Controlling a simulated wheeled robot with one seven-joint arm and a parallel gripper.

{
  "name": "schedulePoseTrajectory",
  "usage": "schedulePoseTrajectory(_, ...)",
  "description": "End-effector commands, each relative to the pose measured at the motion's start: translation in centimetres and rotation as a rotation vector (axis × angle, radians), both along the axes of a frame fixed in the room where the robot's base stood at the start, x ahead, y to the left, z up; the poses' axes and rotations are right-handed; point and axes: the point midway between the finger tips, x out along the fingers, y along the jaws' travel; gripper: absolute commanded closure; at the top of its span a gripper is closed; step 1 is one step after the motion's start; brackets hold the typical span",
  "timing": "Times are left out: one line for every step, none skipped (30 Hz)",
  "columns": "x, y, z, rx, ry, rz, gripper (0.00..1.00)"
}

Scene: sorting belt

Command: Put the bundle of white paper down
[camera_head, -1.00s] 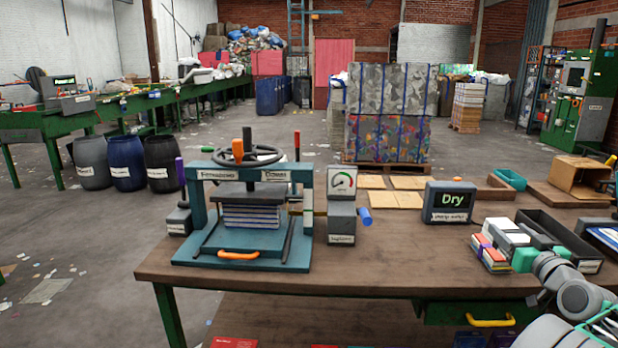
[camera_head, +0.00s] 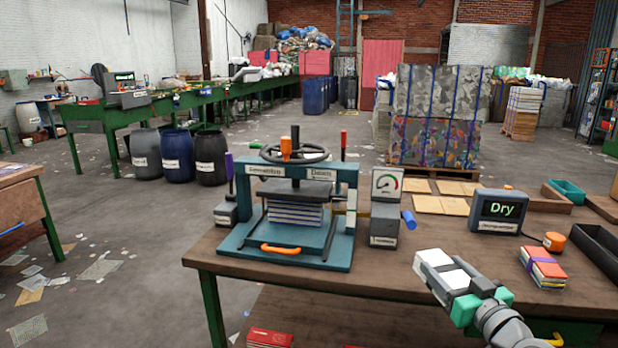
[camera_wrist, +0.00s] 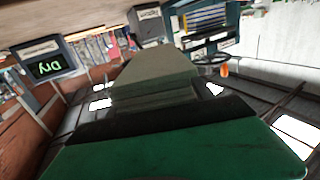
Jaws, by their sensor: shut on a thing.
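The bundle of white paper (camera_head: 434,262) is in my gripper (camera_head: 468,284), above the right part of the workbench in the head view. Its white end sticks out past the dark jaws toward the press. In the wrist view the bundle (camera_wrist: 155,68) extends from the dark and green jaw as a pale block. My gripper is shut on it. The underside of the bundle is hidden, so I cannot tell how high it is above the bench.
The teal press (camera_head: 296,215) holds a stack at the left of the workbench (camera_head: 380,258). A gauge unit (camera_head: 385,205), the "Dry" display (camera_head: 497,211), an orange-topped bundle (camera_head: 542,268) and a dark tray (camera_head: 597,250) stand around. Bare wood lies between press and gripper.

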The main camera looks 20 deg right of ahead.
Motion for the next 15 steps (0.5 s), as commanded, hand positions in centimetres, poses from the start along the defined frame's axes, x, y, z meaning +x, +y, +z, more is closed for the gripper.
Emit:
schedulePoseTrajectory(1.0, 3.7, -0.2, -0.002, -0.002, 0.050, 0.95)
schedulePoseTrajectory(1.6, 5.7, -0.4, -0.003, -0.002, 0.078, 0.95)
schedulePoseTrajectory(2.3, 8.4, -0.6, -0.002, -0.002, 0.115, 0.95)
schedulePoseTrajectory(2.9, 10.4, -0.8, -0.002, -0.002, 0.144, 0.95)
schedulePoseTrajectory(3.4, 12.4, -1.0, -0.003, 0.000, 0.170, 0.95)
schedulePoseTrajectory(4.1, 15.0, -1.3, -0.003, -0.001, 0.206, 0.95)
schedulePoseTrajectory(4.6, 16.8, -1.5, -0.003, -0.001, 0.231, 0.95)
schedulePoseTrajectory(5.0, 18.4, -1.6, -0.001, -0.001, 0.254, 0.95)
schedulePoseTrajectory(5.5, 20.5, -1.9, -0.002, 0.000, 0.281, 0.95)
schedulePoseTrajectory(5.9, 21.5, -2.0, -0.001, -0.002, 0.295, 0.95)
schedulePoseTrajectory(6.2, 22.7, -2.1, -0.002, 0.000, 0.311, 0.95)
schedulePoseTrajectory(6.6, 23.9, -2.2, -0.002, 0.000, 0.326, 0.95)
schedulePoseTrajectory(6.8, 24.9, -2.3, -0.001, -0.001, 0.340, 0.95)
schedulePoseTrajectory(7.1, 25.7, -2.4, -0.001, -0.002, 0.351, 0.95)
schedulePoseTrajectory(7.4, 26.6, -2.5, -0.001, -0.001, 0.363, 0.95)
